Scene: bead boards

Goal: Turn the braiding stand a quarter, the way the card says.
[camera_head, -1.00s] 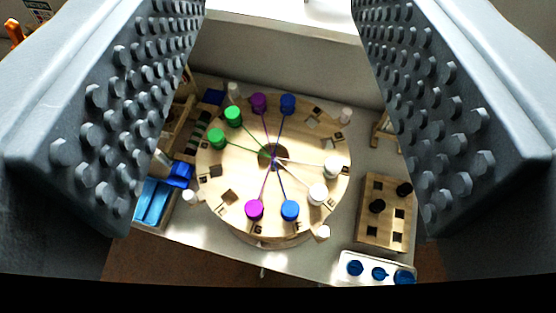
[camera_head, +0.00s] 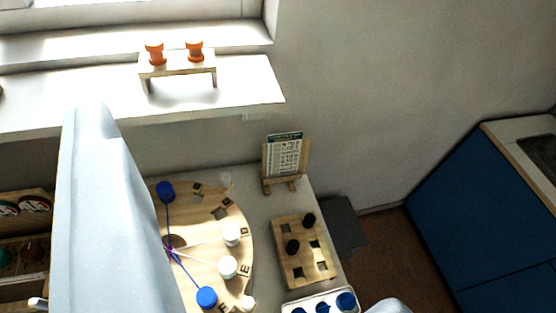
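The braiding stand (camera_head: 196,225) is a round wooden disc at lower left in the head view. Its left part is hidden behind a smooth pale part of mine. Blue bobbins show at its upper edge (camera_head: 165,191) and lower edge (camera_head: 206,298), with white bobbins (camera_head: 231,235) at the right, and threads run to the central hole. Letters D, E and F show near its right rim. The card (camera_head: 284,156), with small unreadable print, stands on a wooden easel behind and right of the disc. My gripper's fingertips cannot be made out, nor its opening.
A wooden block (camera_head: 290,268) with square holes and two black pegs lies right of the disc. A white tray (camera_head: 293,309) with blue pieces is at the bottom. Orange spools (camera_head: 195,51) stand on a sill rack. A blue cabinet (camera_head: 470,215) is at far right.

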